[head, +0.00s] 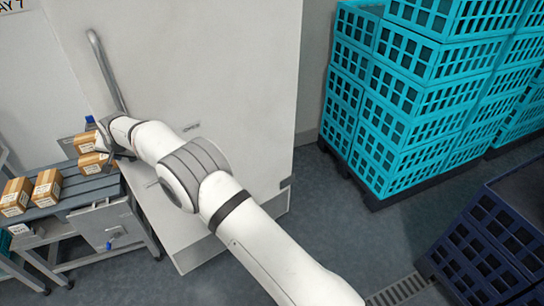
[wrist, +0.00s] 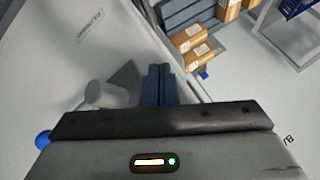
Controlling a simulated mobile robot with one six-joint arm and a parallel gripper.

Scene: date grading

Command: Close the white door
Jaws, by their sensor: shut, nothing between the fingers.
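The white door (head: 245,75) is a large flat panel standing open at an angle, with a small label on its face. It also fills the left of the wrist view (wrist: 50,70). Its grey bar handle (head: 106,70) runs near the left edge. A grey rounded stub, which looks like a handle end (wrist: 104,95), shows in the wrist view. My gripper (head: 106,142) is at the door's left edge below the handle, partly hidden by my wrist. In the wrist view its fingers (wrist: 159,72) are together and empty, beside the stub. I cannot tell whether they touch the door.
A roller conveyor (head: 75,197) carrying several cardboard boxes (head: 47,183) stands left of the door. Stacked turquoise crates (head: 375,110) stand on a dark pallet at right. A dark blue crate (head: 490,245) is at lower right. Grey floor (head: 325,215) is clear between door and crates.

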